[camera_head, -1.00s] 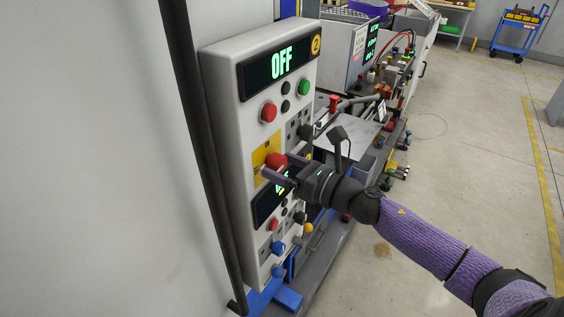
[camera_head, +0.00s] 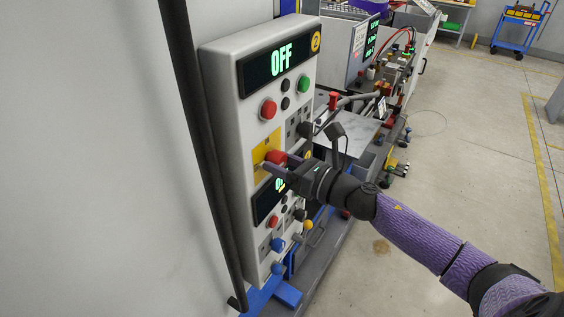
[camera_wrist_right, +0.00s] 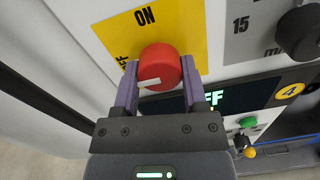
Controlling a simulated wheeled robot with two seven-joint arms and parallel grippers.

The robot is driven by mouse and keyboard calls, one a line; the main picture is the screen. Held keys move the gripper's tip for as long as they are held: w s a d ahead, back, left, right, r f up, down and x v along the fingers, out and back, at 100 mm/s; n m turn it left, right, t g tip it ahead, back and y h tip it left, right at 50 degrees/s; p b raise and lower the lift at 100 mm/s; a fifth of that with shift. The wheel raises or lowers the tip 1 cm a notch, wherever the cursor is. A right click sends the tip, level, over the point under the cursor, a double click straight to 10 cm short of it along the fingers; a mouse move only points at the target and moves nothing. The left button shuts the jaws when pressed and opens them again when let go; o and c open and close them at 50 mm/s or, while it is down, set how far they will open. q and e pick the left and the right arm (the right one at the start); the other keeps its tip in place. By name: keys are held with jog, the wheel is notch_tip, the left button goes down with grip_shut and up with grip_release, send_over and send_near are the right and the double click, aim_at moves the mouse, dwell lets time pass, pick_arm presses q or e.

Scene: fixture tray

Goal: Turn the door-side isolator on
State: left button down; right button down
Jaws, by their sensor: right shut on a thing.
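The red rotary isolator knob (camera_head: 277,157) sits on a yellow plate (camera_head: 259,155) in the middle of the pale control panel. In the right wrist view, the knob (camera_wrist_right: 160,64) has a white mark low on its left face. The plate (camera_wrist_right: 190,28) reads ON above the knob and has a partly hidden OFF label at its left. My right gripper (camera_head: 276,165) is shut on the knob, with one purple finger on each side in the right wrist view (camera_wrist_right: 158,75). My left gripper is not in view.
The panel's upper display (camera_head: 280,62) reads OFF and carries a yellow 2. A lower display (camera_head: 267,200) is partly behind my gripper. A red button (camera_head: 268,109), a green button (camera_head: 303,84) and several other knobs surround the plate. A dark vertical bar (camera_head: 193,120) stands left of the panel.

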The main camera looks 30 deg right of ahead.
jog(key=shift+r+m+p, duration=0.1)
jog(key=shift+m+p, duration=0.2)
jog(key=shift+m, duration=0.5)
jog(key=m+p, duration=0.1)
jog(key=m, duration=0.1)
jog(key=shift+m, duration=0.3)
jog(key=m+p, duration=0.1)
jog(key=m, duration=0.1)
jog(key=shift+r+m, duration=0.1)
jog(key=shift+m, duration=0.2)
jog(key=shift+m+p, duration=0.45)
jog(key=shift+m, duration=0.45)
jog(key=m+p, duration=0.2)
jog(key=m, duration=0.3)
jog(key=shift+m+p, duration=0.75)
jog(key=shift+m, duration=1.15)
